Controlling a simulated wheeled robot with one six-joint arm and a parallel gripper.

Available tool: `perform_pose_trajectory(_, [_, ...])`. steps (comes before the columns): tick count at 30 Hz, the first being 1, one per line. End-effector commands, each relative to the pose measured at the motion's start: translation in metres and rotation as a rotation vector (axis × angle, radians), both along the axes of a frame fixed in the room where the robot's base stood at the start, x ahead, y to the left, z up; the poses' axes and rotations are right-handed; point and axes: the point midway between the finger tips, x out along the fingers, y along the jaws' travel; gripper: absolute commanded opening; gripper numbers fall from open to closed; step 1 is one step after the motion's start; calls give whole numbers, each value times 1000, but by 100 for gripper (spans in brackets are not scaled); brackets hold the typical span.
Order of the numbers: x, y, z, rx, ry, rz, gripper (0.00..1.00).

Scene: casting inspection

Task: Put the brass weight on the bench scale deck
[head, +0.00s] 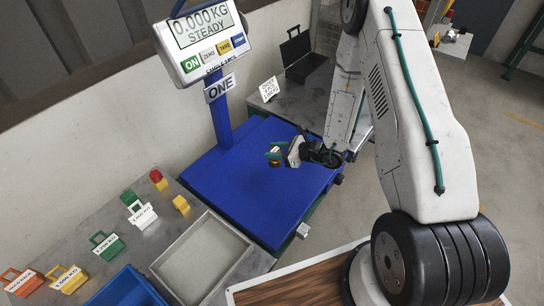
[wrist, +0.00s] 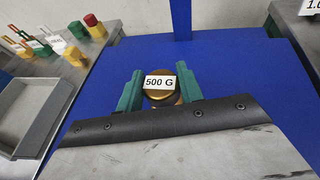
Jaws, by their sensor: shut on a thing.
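The brass weight (wrist: 161,96) shows in the wrist view with a "500 G" label, between the two green fingers of my gripper (wrist: 160,88). My gripper is shut on it. In the head view my gripper (head: 274,155) and the weight (head: 274,163) are over the blue bench scale deck (head: 235,185), towards its right side. I cannot tell whether the weight touches the deck. The scale display (head: 203,28) reads 0.000 KG and STEADY.
A grey tray (head: 216,284) and a blue bin (head: 125,290) are in front. Most of the deck is clear.

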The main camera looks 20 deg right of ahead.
Motion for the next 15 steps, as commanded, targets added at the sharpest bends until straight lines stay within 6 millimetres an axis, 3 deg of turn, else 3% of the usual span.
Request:
perform_pose_trajectory(5, [8,8,-2,1,0,0,0])
perform_pose_trajectory(15, [9,7,-36,0,0,-1,0])
